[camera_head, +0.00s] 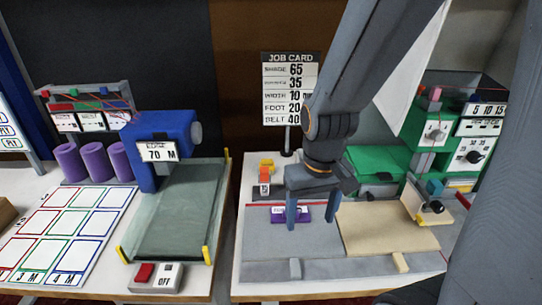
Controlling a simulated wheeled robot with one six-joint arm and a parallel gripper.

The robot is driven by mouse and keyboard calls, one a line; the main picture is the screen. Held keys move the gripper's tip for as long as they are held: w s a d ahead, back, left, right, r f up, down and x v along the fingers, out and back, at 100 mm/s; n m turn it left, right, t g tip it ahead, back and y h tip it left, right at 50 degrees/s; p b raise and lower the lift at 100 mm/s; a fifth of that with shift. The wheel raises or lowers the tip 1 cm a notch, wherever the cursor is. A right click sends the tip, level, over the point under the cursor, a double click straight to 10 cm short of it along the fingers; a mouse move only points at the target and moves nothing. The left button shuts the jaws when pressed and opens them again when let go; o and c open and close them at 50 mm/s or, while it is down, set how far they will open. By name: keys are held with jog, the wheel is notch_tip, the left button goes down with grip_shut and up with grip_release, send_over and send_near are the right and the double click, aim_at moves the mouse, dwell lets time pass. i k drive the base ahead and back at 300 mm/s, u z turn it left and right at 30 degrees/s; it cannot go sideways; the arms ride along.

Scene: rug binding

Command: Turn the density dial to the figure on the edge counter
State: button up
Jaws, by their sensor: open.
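The edge counter is the white label (157,151) on the blue machine; it appears to read "EDGE" and "70 M". On the green machine (378,166) at the right is a white panel with a black knob (475,156) and small figures around it. Another dial plate (434,133) sits left of it. The lettering is too small to tell which one is the density dial. My gripper (298,218) is open and points down over the grey bed in the middle, well left of both dials. A purple block (279,213) with a white label shows behind its fingers; contact cannot be told.
A job card (290,88) stands behind, listing 65, 35, 10, 20 and 40. A tan board (388,229) and a black-knobbed part (436,206) are at the right. A red-button switch box (156,277) is front left.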

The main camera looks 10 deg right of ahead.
aim_at(473, 157)
jog(key=u, duration=0.15)
jog(key=k, duration=0.75)
jog(key=z, duration=1)
jog(key=i, duration=0.5)
jog(key=z, duration=0.6)
